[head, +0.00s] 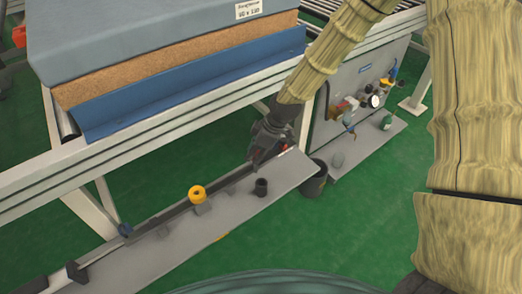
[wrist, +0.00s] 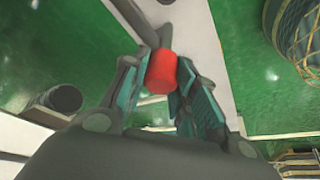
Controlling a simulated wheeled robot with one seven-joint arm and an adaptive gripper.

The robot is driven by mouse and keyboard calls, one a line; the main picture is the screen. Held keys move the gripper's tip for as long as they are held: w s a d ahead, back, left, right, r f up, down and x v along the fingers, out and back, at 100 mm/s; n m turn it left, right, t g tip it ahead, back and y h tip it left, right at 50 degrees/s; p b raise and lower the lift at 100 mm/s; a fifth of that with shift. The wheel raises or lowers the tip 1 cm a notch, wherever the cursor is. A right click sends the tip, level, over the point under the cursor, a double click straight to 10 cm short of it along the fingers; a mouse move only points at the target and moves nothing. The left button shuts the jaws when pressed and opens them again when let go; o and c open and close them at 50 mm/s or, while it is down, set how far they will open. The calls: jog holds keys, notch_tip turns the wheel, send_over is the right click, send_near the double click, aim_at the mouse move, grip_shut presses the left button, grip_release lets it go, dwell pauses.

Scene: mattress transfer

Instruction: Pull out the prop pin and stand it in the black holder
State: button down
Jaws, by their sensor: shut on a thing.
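My gripper (head: 262,152) is over the far right end of the grey shelf, below the conveyor frame. In the wrist view my gripper (wrist: 165,90) is shut on a red cylinder (wrist: 161,72), which I take to be the grip of the prop pin. The rest of the pin is hidden, and I cannot tell whether it is still seated. A bit of red also shows beside the fingers in the head view. The black holder (head: 261,187), a small upright cup, stands on the shelf just below my gripper in the picture, apart from it.
The grey shelf (head: 225,214) also bears a yellow ring-shaped item (head: 197,193) and dark blocks. A blue-grey mattress (head: 150,35) lies on the conveyor above. A black bucket (head: 315,180) stands beyond the shelf's right end, near a gauge panel (head: 350,90).

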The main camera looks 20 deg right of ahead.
jog(key=shift+w+d+f+n+g, duration=0.2)
jog(key=shift+d+f+n, duration=0.2)
jog(key=shift+d+n, duration=0.15)
jog(key=shift+w+d+f+n+g, duration=0.1)
jog(key=shift+d+f+n+g, duration=0.1)
jog(key=shift+d+f+n, duration=0.3)
jog(key=shift+d+r+p, duration=0.1)
jog(key=shift+r+p, duration=0.15)
jog(key=shift+p, duration=0.4)
notch_tip(320, 180, down, 6)
jog(key=b, duration=0.2)
jog(key=shift+b, duration=0.3)
jog(key=shift+p, duration=0.8)
dwell(1.2)
jog(key=shift+f+b, duration=1.25)
jog(key=shift+f, duration=1.75)
dwell(0.5)
